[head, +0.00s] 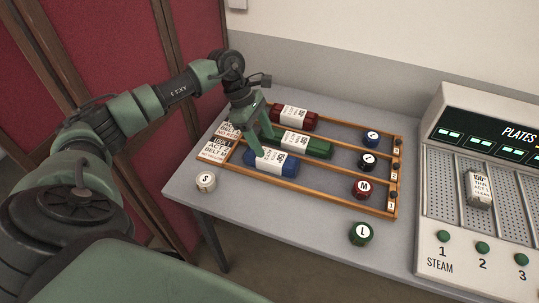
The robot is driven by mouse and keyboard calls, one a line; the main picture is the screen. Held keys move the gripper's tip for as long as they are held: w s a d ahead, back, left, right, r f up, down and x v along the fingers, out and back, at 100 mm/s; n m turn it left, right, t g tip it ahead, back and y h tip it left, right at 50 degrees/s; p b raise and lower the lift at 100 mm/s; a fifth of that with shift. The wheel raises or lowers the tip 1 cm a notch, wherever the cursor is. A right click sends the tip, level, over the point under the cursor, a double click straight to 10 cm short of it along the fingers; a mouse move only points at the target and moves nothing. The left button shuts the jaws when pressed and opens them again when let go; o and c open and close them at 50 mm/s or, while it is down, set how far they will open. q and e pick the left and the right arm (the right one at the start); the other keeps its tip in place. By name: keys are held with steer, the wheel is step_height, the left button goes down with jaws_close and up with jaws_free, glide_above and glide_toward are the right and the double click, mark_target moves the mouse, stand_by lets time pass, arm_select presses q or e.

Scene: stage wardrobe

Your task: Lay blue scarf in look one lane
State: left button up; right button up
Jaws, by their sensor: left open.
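The blue scarf (283,167) is a rolled bundle with a white label, lying in the front lane of the wooden rack (325,200). A card (216,149) at that lane's left end appears to read look 1, act 2, belt M, not yellow. My left gripper (260,140) is open, pointing down at the left part of the blue scarf. Its fingers partly hide the lanes there, and I cannot tell whether they touch the scarf. My right gripper is not in view.
A green roll (318,149) lies in the middle lane and a red roll (305,121) in the back lane. Round pieces marked M (362,187), S (206,182) and L (361,234) stand nearby. A steam plate machine (445,235) is at right. The front table is mostly clear.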

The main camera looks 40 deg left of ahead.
arm_select(q)
steer(key=b+v, duration=0.1)
steer(key=v, duration=0.4)
stand_by(0.5)
